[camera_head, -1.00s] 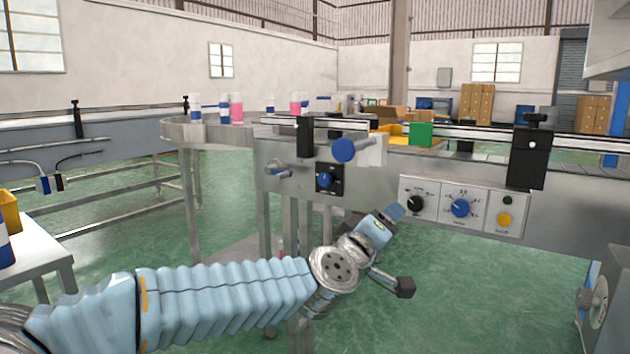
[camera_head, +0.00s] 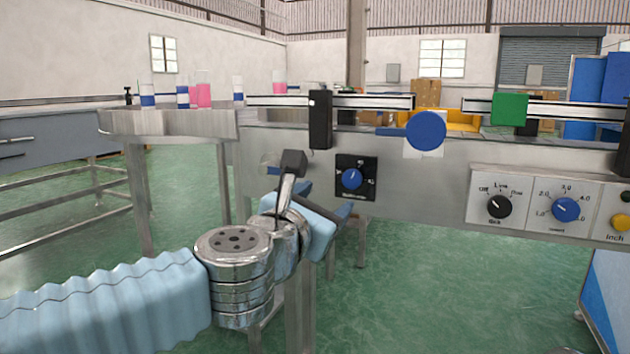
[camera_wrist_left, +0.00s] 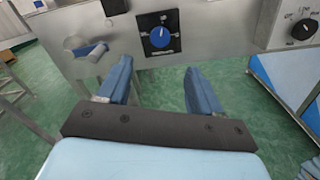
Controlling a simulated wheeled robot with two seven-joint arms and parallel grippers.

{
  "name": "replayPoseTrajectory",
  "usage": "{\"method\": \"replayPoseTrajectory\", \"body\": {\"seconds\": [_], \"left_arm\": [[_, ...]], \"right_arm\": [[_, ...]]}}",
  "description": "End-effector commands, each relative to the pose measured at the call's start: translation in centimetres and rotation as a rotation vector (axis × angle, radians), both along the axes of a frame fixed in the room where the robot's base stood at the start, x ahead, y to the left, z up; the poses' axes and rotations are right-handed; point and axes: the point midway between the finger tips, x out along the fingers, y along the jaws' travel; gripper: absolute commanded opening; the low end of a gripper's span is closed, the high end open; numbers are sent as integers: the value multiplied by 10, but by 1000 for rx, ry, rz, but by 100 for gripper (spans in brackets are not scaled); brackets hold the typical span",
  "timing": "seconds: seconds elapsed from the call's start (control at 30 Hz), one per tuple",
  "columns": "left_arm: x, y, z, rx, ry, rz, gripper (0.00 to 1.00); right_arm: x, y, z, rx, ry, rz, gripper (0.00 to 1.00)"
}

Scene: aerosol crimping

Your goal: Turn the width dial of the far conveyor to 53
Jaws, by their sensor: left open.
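The width dial (camera_head: 352,178) is a blue knob with a white pointer mark on a black square plate, on the front panel of the conveyor (camera_head: 420,165). It also shows in the left wrist view (camera_wrist_left: 160,38), its pointer close to upright; the scale numbers are too small to read. My left gripper (camera_head: 325,200) is just below and left of the dial in the head view. In the left wrist view my open, empty gripper (camera_wrist_left: 160,84) has its two blue fingers apart, with the dial beyond and between them, not touched.
A large blue knob (camera_head: 426,130) sits above right. A panel with a black selector (camera_head: 498,207) and a blue speed dial (camera_head: 565,209) is farther right. Bottles stand on the round table (camera_head: 165,122).

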Motion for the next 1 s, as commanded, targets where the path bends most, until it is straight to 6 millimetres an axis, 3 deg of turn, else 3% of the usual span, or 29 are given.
{"method": "replayPoseTrajectory", "body": {"seconds": [0.17,0.4,0.6,0.8,1.0], "left_arm": [[24,-9,-2,0,2,0,65],[78,-25,-1,2,1,2,65],[113,-36,0,2,1,1,65],[127,-41,0,2,0,1,65],[129,-41,0,2,-1,1,65]], "right_arm": [[0,0,-2,0,1,-1,43],[0,0,-2,0,0,0,43],[0,0,1,0,0,0,43],[0,0,2,-1,-1,0,43],[0,0,2,-1,-1,0,43]]}}
